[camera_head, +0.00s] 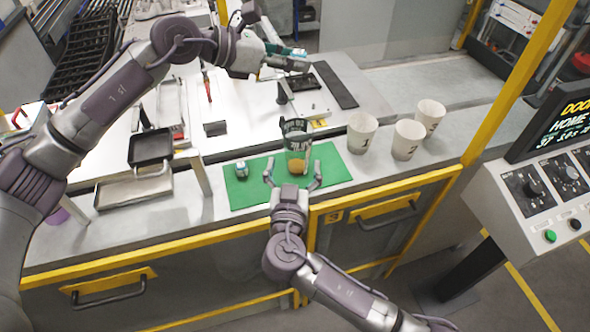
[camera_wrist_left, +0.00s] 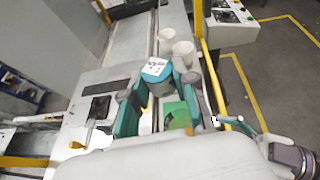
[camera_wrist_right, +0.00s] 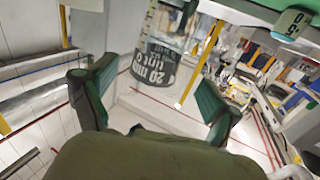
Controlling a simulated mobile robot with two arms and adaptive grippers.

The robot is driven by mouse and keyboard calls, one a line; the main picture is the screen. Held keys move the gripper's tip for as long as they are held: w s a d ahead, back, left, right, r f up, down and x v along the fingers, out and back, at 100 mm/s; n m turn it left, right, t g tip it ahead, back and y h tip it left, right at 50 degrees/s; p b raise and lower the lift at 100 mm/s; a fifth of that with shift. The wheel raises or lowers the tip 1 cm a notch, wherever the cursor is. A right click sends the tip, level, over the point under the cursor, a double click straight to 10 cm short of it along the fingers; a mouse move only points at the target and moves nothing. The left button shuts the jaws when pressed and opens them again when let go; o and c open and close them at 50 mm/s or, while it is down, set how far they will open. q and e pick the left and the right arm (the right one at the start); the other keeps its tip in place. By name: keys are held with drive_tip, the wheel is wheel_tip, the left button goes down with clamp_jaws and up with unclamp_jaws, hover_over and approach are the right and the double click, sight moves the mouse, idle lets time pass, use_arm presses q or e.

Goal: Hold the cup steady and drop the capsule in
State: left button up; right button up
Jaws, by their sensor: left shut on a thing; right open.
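A clear cup (camera_head: 297,135) with a dark printed band and an orange patch near its bottom stands upright on the green mat (camera_head: 240,193). My right gripper (camera_head: 292,179) is open in front of the cup's lower part. In the right wrist view the cup (camera_wrist_right: 160,62) appears upside down, beyond and between the spread fingers (camera_wrist_right: 155,108).
Several white paper cups stand right of the mat, including a near one (camera_head: 362,133), a middle one (camera_head: 407,141) and a far one (camera_head: 430,117). A black tray (camera_head: 150,148) lies at the left. A control panel (camera_head: 545,190) stands at the right. The mat's right part is clear.

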sight(298, 132)
use_arm(q)
drive_tip(key=shift+w, duration=0.1)
use_arm(e)
drive_tip(key=w, duration=0.7)
drive_tip(key=w+d, duration=0.1)
drive_tip(key=w, duration=0.3)
drive_tip(key=shift+f, duration=0.1)
drive_tip(key=c, duration=1.2)
use_arm(q)
wheel_tip(298, 132, down, 8)
drive_tip(key=shift+f, duration=0.15)
